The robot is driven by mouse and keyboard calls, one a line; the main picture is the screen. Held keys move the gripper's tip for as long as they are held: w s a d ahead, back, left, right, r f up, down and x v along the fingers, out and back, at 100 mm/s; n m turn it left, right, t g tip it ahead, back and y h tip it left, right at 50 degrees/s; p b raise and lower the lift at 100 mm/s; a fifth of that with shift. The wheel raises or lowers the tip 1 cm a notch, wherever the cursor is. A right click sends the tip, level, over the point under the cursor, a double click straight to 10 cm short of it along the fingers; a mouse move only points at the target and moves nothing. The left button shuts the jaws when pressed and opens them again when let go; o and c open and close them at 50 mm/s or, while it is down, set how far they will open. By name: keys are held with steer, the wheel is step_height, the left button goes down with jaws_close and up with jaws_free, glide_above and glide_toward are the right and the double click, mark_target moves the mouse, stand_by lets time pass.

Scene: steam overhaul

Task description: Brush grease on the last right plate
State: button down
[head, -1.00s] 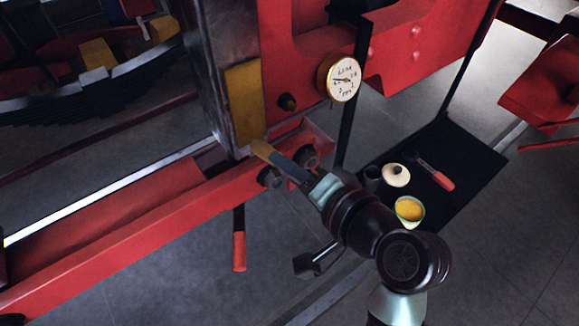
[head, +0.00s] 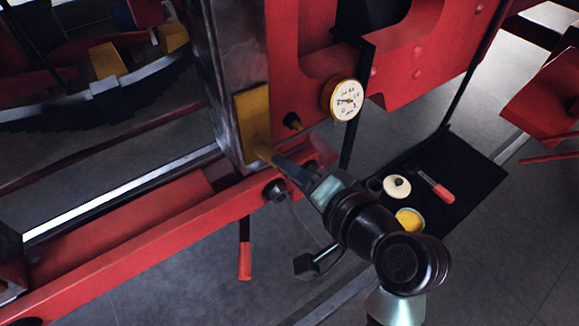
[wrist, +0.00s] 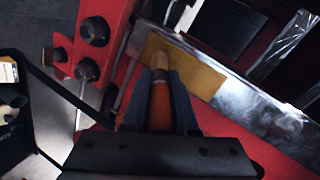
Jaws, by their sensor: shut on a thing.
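The yellow-tan plate (head: 252,112) is set upright on the dark metal post in the head view. It also shows in the wrist view (wrist: 208,82). My gripper (head: 290,170) is shut on the brush, whose orange handle (wrist: 160,106) lies between the two fingers in the wrist view. The brush's tip (head: 263,152) overlaps the lower right part of the plate; I cannot tell for sure whether it touches. The fingers hide part of the handle.
A black mat (head: 465,160) holds a cream lid (head: 397,187), a dark cup (head: 374,184) and a red-handled tool (head: 438,187).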

steer(key=shift+r+p, duration=1.2)
steer(key=shift+r, duration=2.9)
step_height(320, 180, down, 12)
steer(key=b, duration=0.7)
steer(key=shift+b, duration=0.35)
steer(key=shift+r, duration=0.1)
steer(key=shift+s+d+p, duration=0.35)
steer(key=shift+s+d, duration=0.5)
steer(key=shift+s, duration=0.35)
steer(key=shift+s+d+p, duration=0.35)
steer(key=shift+s+d, duration=0.5)
steer(key=shift+s, duration=0.3)
steer(key=shift+s+d, duration=0.45)
steer(key=shift+s, duration=0.2)
steer(key=shift+s+d, duration=0.4)
steer(key=shift+s, duration=0.2)
